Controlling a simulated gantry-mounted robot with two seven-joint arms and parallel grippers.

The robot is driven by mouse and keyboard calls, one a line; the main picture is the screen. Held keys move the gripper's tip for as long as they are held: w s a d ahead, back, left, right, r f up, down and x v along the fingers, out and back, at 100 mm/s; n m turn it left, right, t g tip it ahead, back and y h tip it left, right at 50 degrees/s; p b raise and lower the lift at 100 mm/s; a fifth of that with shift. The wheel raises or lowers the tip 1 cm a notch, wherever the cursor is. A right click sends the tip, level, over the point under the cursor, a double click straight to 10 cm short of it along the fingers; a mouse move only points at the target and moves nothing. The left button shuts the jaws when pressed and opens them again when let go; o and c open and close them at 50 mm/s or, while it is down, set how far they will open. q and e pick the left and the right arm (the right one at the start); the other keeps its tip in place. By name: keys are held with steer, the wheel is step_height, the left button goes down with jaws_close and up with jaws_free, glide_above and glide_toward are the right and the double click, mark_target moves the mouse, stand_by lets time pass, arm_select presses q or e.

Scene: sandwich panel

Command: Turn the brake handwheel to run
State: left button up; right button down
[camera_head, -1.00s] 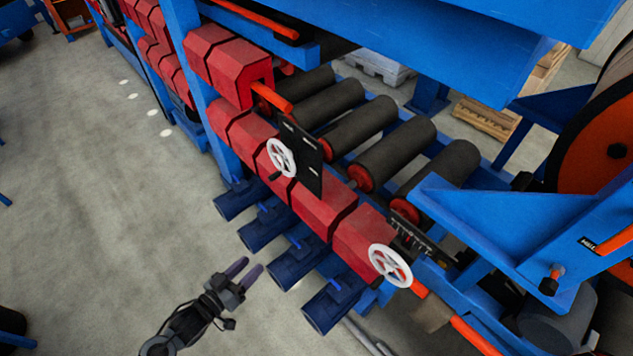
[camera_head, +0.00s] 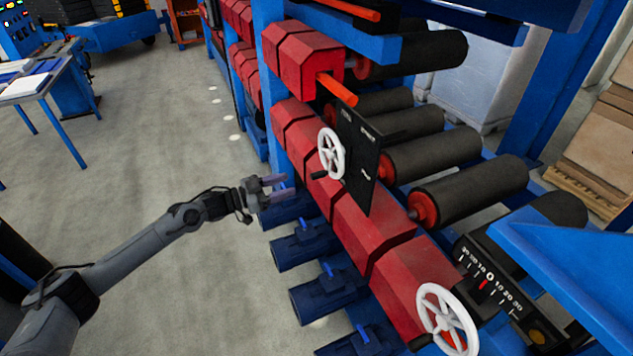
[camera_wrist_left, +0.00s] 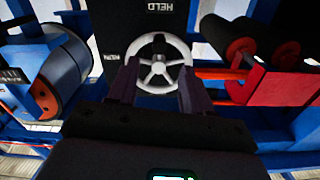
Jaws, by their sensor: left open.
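A white spoked handwheel (camera_head: 331,153) with a dark handle sits in front of a black plate (camera_head: 362,170) on the red housings. In the left wrist view a white handwheel (camera_wrist_left: 159,73) shows between and beyond the fingertips, below a black panel (camera_wrist_left: 140,32) marked HELD; a smaller second mark is hard to read. My left gripper (camera_head: 280,187) is open and empty, to the left of and below the upper handwheel, with a gap between them. In the left wrist view its fingers (camera_wrist_left: 158,75) stand either side of the wheel's image. My right gripper is not seen.
A second white handwheel (camera_head: 447,318) stands at the lower right beside a black scale (camera_head: 490,283) with a red pointer. Blue motors (camera_head: 328,290) stick out below the red housings (camera_head: 360,230). Dark rollers (camera_head: 470,190) lie behind. Bare floor is left of the machine.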

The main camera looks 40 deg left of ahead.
mark_target(315, 176)
arm_select(q)
steer(key=shift+b+x, duration=0.65)
steer(key=shift+x, duration=4.5)
steer(key=shift+r, duration=0.1)
jaws_close()
